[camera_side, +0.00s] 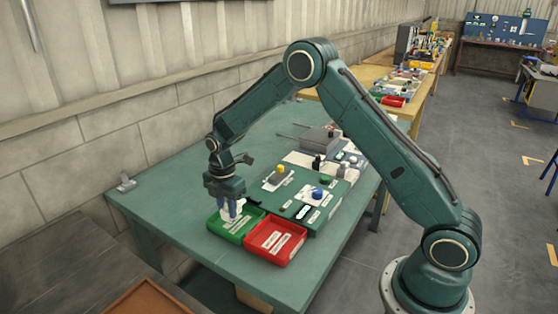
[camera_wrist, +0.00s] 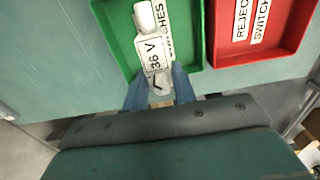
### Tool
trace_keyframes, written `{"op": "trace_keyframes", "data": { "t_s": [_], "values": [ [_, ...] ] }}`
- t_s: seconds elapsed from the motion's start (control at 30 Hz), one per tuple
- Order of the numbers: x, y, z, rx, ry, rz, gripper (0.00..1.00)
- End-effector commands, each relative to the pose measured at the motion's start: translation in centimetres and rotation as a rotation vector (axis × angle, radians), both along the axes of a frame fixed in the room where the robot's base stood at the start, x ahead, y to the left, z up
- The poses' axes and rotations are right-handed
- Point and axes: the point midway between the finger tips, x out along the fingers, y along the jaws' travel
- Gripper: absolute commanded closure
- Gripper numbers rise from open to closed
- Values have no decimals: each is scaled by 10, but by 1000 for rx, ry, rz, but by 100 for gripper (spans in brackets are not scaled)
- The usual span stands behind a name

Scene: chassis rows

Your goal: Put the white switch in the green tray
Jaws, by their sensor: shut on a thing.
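The white switch (camera_wrist: 152,47) is held between the blue fingers of my gripper (camera_wrist: 160,88). It carries a "36 V" label in the wrist view. The green tray (camera_side: 223,232) stands near the front of the table, and my gripper (camera_side: 230,215) is over it in the side view. In the wrist view the switch lies across the inside of the green tray (camera_wrist: 113,29), covering part of its label. I cannot tell whether the switch touches the tray floor. The fingers hide the switch's near end.
A red tray (camera_side: 274,240) labelled for reject switches is right beside the green one; it also shows in the wrist view (camera_wrist: 286,42). Behind them, a green chassis board (camera_side: 290,195) holds a yellow and a blue knob. The table's left part is mostly clear.

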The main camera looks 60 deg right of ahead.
Motion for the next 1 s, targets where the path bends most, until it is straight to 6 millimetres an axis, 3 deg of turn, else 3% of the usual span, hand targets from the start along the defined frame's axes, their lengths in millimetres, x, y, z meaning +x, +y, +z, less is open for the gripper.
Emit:
{"op": "trace_keyframes", "data": {
  "t_s": [0.33,0.8,0.83,0.93,1.0],
  "values": [
    [0,0,-36,0,2,0,97],
    [0,0,-41,0,1,0,97],
    [0,0,-41,0,1,0,72],
    [0,0,-41,0,1,0,52],
    [0,0,-41,0,1,0,52]
  ]
}}
